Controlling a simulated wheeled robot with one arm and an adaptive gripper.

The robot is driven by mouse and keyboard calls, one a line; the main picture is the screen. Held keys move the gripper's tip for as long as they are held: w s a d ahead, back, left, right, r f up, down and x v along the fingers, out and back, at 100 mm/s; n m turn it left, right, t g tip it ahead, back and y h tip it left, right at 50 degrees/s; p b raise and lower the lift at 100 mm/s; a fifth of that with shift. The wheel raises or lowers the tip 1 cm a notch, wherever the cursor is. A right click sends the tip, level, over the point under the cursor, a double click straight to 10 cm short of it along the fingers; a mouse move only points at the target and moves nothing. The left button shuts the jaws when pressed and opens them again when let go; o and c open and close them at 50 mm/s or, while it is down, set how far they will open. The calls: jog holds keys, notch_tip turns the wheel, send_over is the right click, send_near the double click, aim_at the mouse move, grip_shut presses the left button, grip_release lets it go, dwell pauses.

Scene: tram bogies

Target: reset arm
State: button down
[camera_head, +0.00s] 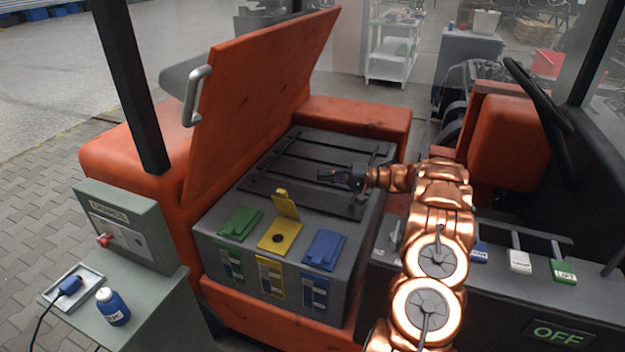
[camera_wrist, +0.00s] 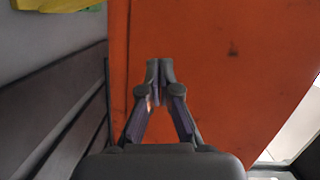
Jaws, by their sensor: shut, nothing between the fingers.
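My copper-coloured arm reaches in from the lower right in the head view, and my gripper (camera_head: 330,175) hovers over the grey battery box (camera_head: 215,245). The gripper is shut and empty; in the wrist view its fingertips (camera_wrist: 159,66) meet in front of an orange panel (camera_wrist: 235,60). The battery box carries a green cap (camera_head: 240,223), a yellow cap (camera_head: 286,205) and a blue cap (camera_head: 325,248). The yellow cap stands open beside a dark round hole; the green and blue caps lie flat.
The orange cover (camera_head: 262,85) is raised at the left of the box. A charger cabinet (camera_head: 125,225) stands lower left with a blue bottle (camera_head: 112,307) and a blue plug (camera_head: 70,285). A steering wheel (camera_head: 537,95) and a lever panel (camera_head: 500,290) are at the right.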

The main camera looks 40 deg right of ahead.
jog(key=shift+s+d+r, duration=0.1)
jog(key=shift+s+d, duration=0.3)
